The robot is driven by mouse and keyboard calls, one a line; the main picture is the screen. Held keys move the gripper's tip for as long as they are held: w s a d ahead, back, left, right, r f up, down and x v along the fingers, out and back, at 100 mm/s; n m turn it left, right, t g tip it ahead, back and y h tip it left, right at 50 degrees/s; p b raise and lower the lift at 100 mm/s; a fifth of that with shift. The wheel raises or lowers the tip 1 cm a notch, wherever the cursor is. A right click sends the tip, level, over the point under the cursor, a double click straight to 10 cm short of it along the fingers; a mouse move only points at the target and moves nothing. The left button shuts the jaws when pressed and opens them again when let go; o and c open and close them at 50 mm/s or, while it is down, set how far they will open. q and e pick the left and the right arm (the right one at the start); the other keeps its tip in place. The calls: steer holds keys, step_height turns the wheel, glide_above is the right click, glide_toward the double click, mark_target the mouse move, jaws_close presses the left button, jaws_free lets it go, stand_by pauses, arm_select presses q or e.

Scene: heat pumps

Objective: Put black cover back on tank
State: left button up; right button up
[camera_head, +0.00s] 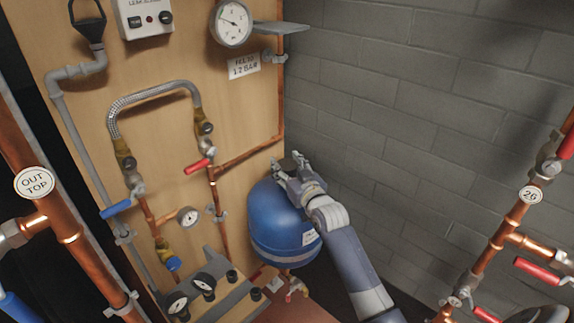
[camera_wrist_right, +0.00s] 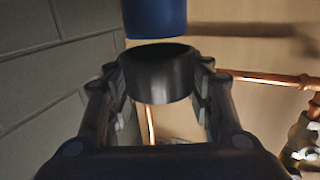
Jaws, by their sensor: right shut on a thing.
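The blue tank (camera_head: 285,225) stands low against the wooden board, in the corner by the grey wall. My right gripper (camera_head: 287,170) is at the tank's top, with its arm reaching in from the lower right. In the right wrist view, the black cover (camera_wrist_right: 158,82) is a short dark cylinder between the two fingers of my right gripper, which is shut on it. The blue end of the tank (camera_wrist_right: 155,18) shows just beyond the cover's rim, with a small gap seeming to lie between them. In the head view the fingers mostly hide the cover. My left gripper is not in view.
A copper pipe (camera_head: 250,155) and a red-handled valve (camera_head: 198,166) are left of the tank. A pressure gauge (camera_head: 233,23) and a grey shelf (camera_head: 283,28) are above. More copper pipework (camera_head: 495,240) is at right.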

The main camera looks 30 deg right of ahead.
steer(key=shift+f, duration=0.2)
stand_by(0.4)
steer(key=shift+f+b, duration=0.55)
steer(key=shift+f, duration=1.4)
stand_by(1.7)
steer(key=o, duration=0.9)
steer(key=shift+o, duration=0.2)
steer(key=shift+s, duration=0.1)
